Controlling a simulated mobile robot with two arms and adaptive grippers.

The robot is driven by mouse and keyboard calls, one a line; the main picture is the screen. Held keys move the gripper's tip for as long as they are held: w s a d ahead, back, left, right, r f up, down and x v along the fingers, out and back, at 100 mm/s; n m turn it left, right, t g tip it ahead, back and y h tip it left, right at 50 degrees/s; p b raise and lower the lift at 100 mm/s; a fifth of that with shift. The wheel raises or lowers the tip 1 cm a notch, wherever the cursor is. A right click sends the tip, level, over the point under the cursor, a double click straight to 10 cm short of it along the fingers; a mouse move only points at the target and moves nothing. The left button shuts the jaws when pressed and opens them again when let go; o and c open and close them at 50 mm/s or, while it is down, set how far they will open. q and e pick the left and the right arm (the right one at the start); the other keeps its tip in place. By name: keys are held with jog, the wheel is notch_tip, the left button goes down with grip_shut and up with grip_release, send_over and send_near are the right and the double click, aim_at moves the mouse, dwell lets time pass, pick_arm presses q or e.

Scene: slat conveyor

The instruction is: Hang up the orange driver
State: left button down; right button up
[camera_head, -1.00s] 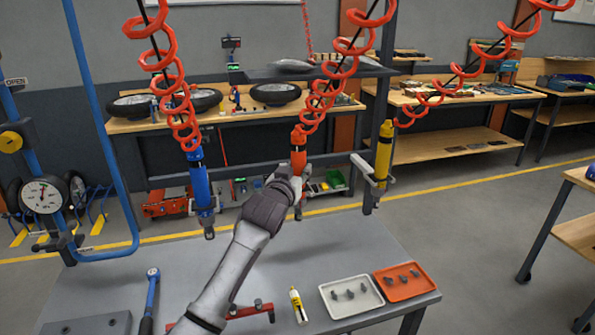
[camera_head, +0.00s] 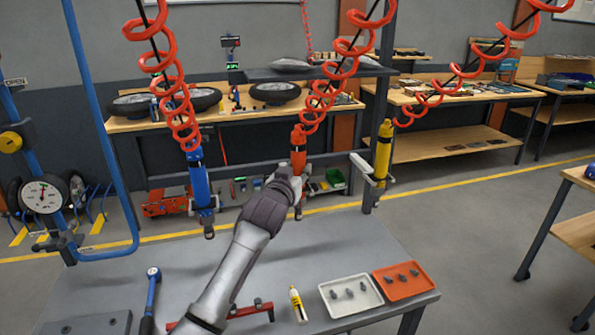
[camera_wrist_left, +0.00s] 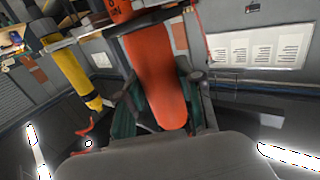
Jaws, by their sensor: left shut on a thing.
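The orange driver (camera_head: 298,152) hangs upright on a red coiled hose above the bench, between the blue driver (camera_head: 201,185) and the yellow driver (camera_head: 383,153). My left gripper (camera_head: 296,186) is at its lower part, shut on it; the arm hides some of the driver's lower end. In the left wrist view the orange driver (camera_wrist_left: 158,75) stands between the fingers, with the yellow driver (camera_wrist_left: 72,70) to its left. A pale holder arm (camera_head: 364,166) is beside the yellow driver. My right gripper is not in view.
The grey bench (camera_head: 340,245) holds a white tray (camera_head: 333,310) and an orange tray (camera_head: 422,290) with small parts, a yellow-white bottle (camera_head: 297,305) and a blue wrench (camera_head: 151,295). Red coiled hoses (camera_head: 327,75) hang overhead. The bench middle is mostly clear.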

pick_arm(q)
jog(key=shift+f, duration=0.1)
dwell(0.3)
jog(key=c, duration=0.7)
grip_release()
jog(key=shift+o, duration=0.2)
jog(key=shift+f, duration=0.25)
jog(key=v, duration=1.2)
jog(key=shift+r, duration=0.2)
jog(key=shift+s+f, duration=0.1)
